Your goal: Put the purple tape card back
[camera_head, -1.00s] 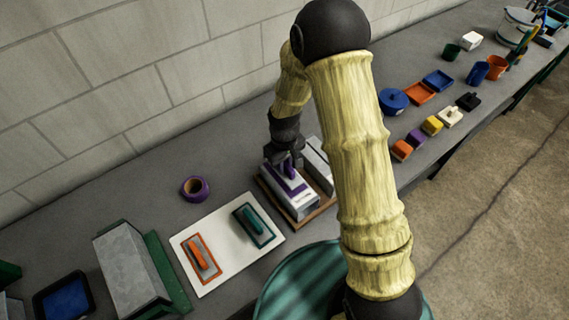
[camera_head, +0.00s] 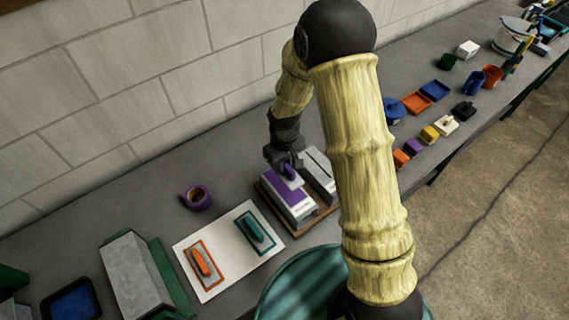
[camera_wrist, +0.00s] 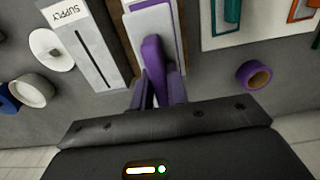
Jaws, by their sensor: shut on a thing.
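The purple tape card (camera_head: 292,178) is pale with a purple handle. My gripper (camera_head: 285,163) is shut on that handle, which also stands between the fingertips in the wrist view (camera_wrist: 153,58). The card is over the top of a grey-white box with a purple panel (camera_head: 285,196). Whether it touches the box I cannot tell; the gripper hides part of it. A second box with a dark slot (camera_head: 318,168), lettered "SUPPLY" in the wrist view (camera_wrist: 85,45), stands beside it. Both boxes are on a brown wooden base (camera_head: 325,213).
A white board (camera_head: 223,268) at left bears an orange-handled card (camera_head: 201,262) and a teal-handled one (camera_head: 255,230). A purple tape roll (camera_head: 197,198) lies near the wall. Several small coloured blocks and trays are at right. Bare bench lies between roll and boxes.

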